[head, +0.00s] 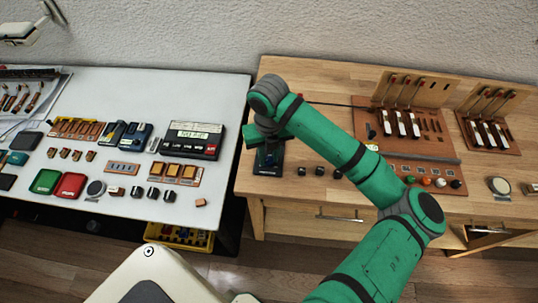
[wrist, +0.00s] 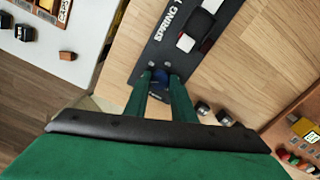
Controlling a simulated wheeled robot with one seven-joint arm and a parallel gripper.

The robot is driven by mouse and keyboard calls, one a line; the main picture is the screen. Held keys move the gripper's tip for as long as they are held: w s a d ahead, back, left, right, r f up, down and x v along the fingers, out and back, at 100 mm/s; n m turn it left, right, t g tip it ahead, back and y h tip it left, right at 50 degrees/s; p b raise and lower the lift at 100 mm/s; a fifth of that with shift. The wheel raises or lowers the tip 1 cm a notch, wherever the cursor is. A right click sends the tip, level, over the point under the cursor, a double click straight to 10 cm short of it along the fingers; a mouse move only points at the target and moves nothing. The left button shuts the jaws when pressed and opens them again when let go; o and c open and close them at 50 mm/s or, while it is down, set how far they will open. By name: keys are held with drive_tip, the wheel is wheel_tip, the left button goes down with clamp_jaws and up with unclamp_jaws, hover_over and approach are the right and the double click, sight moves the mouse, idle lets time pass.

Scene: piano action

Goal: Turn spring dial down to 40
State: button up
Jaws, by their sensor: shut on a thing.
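The spring unit is a dark flat panel (wrist: 158,50) lettered "SPRING", seen in the wrist view with a white and dark block on it. A small blue knob (wrist: 160,76), which looks like the spring dial, sits near its lower end. My gripper (wrist: 160,80) is shut on this knob, one green finger on each side. The fingers hide much of the knob, and no dial reading is legible. In the head view the panel (head: 270,162) lies at the left edge of the wooden bench, with my gripper (head: 263,143) over it.
Small dark cubes (head: 311,171) stand right of the panel on the wooden bench (head: 300,204). A brown board (head: 425,150) with key parts lies farther right. Left, across a gap, a white table (head: 215,90) holds a dark meter (head: 190,140) and several trays.

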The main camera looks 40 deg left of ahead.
sight(268, 160)
drive_tip(key=shift+s, duration=0.1)
idle(0.3)
drive_tip(key=o, duration=1.1)
drive_tip(key=shift+c, duration=0.2)
drive_tip(key=shift+r, duration=0.6)
wheel_tip(268, 160, up, 10)
drive_tip(key=shift+f, duration=0.2)
